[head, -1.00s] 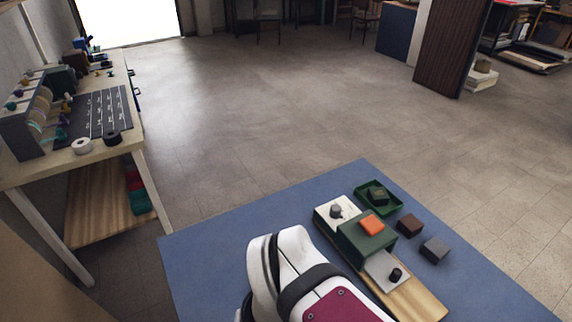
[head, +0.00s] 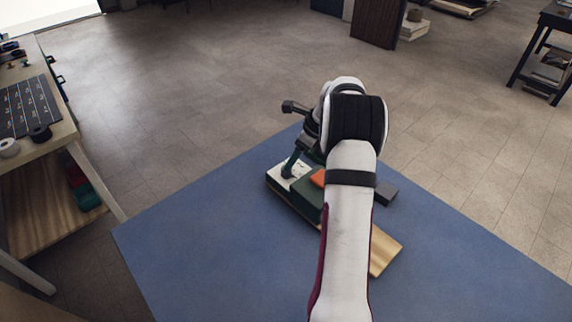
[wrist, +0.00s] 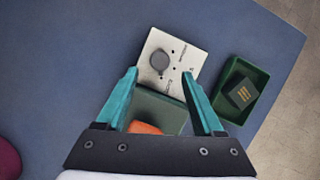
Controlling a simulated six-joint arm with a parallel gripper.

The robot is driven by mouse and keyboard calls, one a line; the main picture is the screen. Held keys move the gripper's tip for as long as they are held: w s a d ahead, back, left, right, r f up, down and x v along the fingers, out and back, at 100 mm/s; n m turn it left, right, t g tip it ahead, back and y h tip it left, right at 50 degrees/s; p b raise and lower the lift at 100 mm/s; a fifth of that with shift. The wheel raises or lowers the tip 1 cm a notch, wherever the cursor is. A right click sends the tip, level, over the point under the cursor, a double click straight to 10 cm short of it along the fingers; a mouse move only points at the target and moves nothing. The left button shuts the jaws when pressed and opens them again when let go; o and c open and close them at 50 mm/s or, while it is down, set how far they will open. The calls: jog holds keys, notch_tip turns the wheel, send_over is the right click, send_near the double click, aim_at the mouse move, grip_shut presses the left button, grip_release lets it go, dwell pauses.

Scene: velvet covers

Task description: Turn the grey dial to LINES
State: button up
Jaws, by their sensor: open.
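The grey dial (wrist: 159,61) is a round knob on a white plate (wrist: 182,56) with black dots and small dark lettering, too small to read here. In the wrist view it sits just beyond and between the fingertips. My gripper (wrist: 160,73) is open, with teal fingers on either side of the dial's near side, and no contact can be seen. In the head view my gripper (head: 289,170) points down over the white plate (head: 283,179) and hides the dial.
A green box (wrist: 160,107) with an orange piece (wrist: 143,128) stands beside the plate. A green tray (wrist: 257,98) with a dark block (wrist: 241,93) lies to the right. A dark grey block (head: 386,193) is right of my arm. The blue tabletop (head: 190,240) is clear on the left.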

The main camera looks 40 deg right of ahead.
jog(key=x, duration=0.5)
jog(key=shift+w+a+f, duration=0.1)
jog(key=shift+f, duration=0.25)
grip_shut()
